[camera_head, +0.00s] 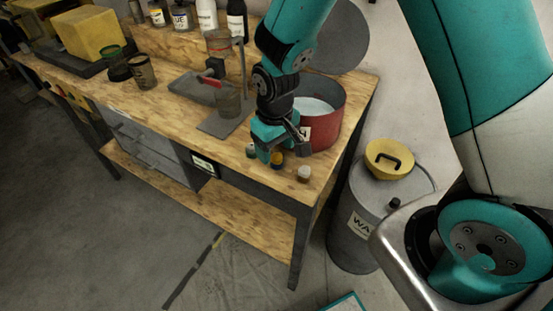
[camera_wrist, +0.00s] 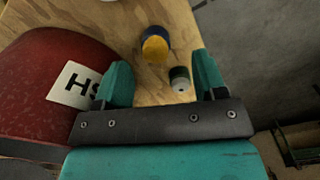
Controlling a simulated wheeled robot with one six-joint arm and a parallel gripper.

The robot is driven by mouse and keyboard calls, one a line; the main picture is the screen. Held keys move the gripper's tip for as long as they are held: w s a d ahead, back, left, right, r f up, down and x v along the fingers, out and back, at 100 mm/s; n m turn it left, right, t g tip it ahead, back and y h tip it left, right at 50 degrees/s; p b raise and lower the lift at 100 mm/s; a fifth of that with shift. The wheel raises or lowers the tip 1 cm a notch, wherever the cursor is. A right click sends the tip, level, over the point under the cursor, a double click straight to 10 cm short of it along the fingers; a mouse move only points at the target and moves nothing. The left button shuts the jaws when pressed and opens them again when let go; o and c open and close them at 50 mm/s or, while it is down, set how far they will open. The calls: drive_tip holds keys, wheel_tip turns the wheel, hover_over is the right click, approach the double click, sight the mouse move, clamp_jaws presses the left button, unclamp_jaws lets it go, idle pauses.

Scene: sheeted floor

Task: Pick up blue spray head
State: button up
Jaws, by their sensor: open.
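I cannot pick out a plainly blue spray head. In the wrist view a small round piece with a yellow-orange top and a dark blue edge (camera_wrist: 155,43) stands on the wooden bench, beyond my gripper. A smaller dark green and pale grey piece (camera_wrist: 180,78) appears between the two teal fingers of my gripper (camera_wrist: 162,79), nearer the right one. The fingers are apart with nothing held. In the head view my gripper (camera_head: 277,143) is low over the bench's front right, close to the yellow-topped piece (camera_head: 277,158) and beside the red pot (camera_head: 329,122).
A small pale-topped piece (camera_head: 303,174) stands near the bench's front edge. The red pot (camera_wrist: 42,65) fills the left of the wrist view. A glass beaker (camera_head: 228,101) stands to the left. A grey waste drum (camera_head: 352,235) with a yellow lid (camera_head: 378,153) stands right of the bench.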

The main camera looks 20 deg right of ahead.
sight(277, 156)
drive_tip(key=f, duration=0.3)
drive_tip(key=f+p, duration=0.1)
drive_tip(key=shift+w+d+f, duration=0.1)
drive_tip(key=shift+d+f, duration=0.05)
drive_tip(key=shift+d, duration=0.1)
drive_tip(key=shift+c, duration=0.3)
drive_tip(key=c, duration=1)
